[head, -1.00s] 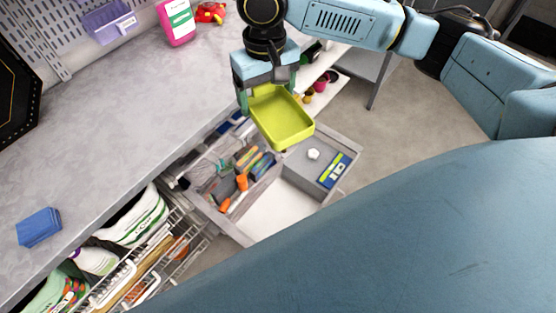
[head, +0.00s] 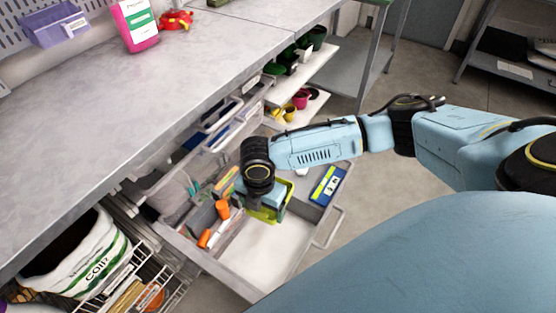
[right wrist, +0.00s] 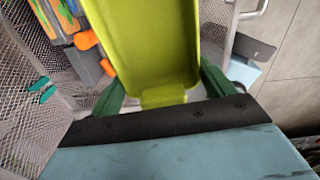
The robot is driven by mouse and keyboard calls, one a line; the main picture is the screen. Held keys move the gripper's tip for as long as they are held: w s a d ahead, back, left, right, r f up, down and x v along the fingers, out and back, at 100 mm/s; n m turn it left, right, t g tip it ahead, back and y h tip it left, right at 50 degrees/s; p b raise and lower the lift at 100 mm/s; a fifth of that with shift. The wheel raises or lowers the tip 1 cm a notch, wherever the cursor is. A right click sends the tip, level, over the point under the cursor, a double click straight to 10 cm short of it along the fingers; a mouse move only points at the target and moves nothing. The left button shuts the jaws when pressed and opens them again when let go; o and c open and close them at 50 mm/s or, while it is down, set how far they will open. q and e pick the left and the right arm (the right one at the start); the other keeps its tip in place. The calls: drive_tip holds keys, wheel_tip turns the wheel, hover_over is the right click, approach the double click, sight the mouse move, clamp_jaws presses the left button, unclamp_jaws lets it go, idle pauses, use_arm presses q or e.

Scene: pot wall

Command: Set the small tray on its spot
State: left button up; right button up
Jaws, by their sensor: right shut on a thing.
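The small tray (head: 268,213) is yellow-green and shallow. It shows mostly hidden under my right gripper (head: 266,205) in the head view, over the open drawer (head: 262,257). In the right wrist view the tray (right wrist: 150,45) lies straight ahead, with its near end between the green fingers of my right gripper (right wrist: 155,98). The gripper is shut on that end. I cannot tell whether the tray touches the drawer bottom. My left gripper is not in view.
The drawer holds orange-handled tools (head: 213,225) on the left and a blue-yellow box (head: 327,186) at the back right. Its white front floor is bare. The grey worktop (head: 130,100) runs along the left. Shelves with pots (head: 298,98) stand behind.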

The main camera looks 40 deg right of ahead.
use_arm(q)
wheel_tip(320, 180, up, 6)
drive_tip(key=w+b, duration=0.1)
drive_tip(key=b, duration=0.5)
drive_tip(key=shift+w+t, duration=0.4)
use_arm(e)
drive_tip(key=s+f+n, duration=0.2)
drive_tip(key=f+n, duration=0.4)
drive_tip(key=f, duration=0.2)
drive_tip(key=s+d+f+n, duration=0.1)
drive_tip(key=s+f+n, duration=0.2)
drive_tip(key=f+n, duration=0.2)
wheel_tip(320, 180, down, 3)
drive_tip(key=shift+s+r+n, duration=0.1)
drive_tip(key=shift+s+n, duration=0.15)
drive_tip(key=shift+n, duration=0.15)
